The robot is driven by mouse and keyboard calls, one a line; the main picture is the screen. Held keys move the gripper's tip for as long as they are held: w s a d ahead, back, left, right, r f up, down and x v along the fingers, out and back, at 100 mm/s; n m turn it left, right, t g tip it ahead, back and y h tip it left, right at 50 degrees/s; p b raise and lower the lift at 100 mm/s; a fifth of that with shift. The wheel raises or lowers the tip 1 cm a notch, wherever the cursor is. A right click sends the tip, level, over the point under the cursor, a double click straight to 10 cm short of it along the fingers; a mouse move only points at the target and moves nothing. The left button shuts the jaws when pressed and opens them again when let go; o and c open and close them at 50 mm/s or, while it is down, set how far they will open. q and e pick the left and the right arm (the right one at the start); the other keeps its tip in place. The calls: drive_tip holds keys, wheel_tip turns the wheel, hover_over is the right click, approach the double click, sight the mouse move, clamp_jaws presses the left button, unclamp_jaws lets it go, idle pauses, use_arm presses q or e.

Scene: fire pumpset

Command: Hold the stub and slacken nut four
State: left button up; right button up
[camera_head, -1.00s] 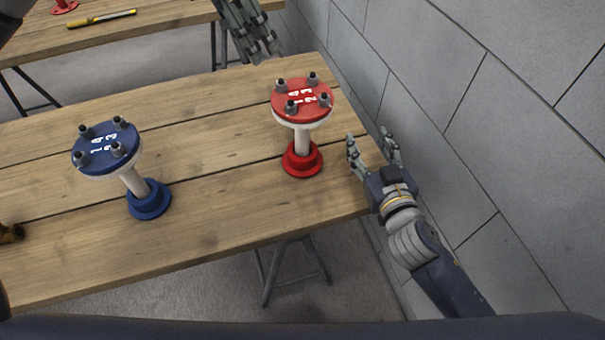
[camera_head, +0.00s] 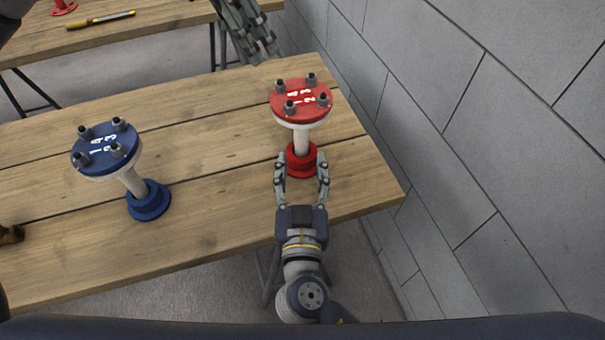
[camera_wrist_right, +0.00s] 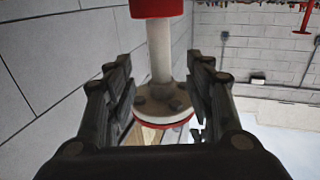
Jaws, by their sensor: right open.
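A red-flanged stub (camera_head: 301,139) with a white pipe stands upright on the table, its red base (camera_head: 301,168) on the wood. Its red top flange (camera_head: 303,99) carries several dark nuts and white numbers; I cannot read for sure which nut is four. My right gripper (camera_head: 301,160) is open, its fingers to either side of the stub's lower part. The right wrist view shows the white pipe (camera_wrist_right: 160,50) between the spread fingers, with no clear contact. My left gripper (camera_head: 264,55) hangs beyond the flange, above the table's far edge; its opening is unclear.
A blue-flanged stub (camera_head: 133,183) stands to the left on the same table (camera_head: 215,200). A grey block wall (camera_head: 480,130) runs along the right. A second table (camera_head: 160,25) behind holds a yellow-handled tool (camera_head: 100,20).

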sight(302, 140)
drive_tip(key=w, duration=0.9)
drive_tip(key=shift+w, duration=0.2)
clamp_jaws()
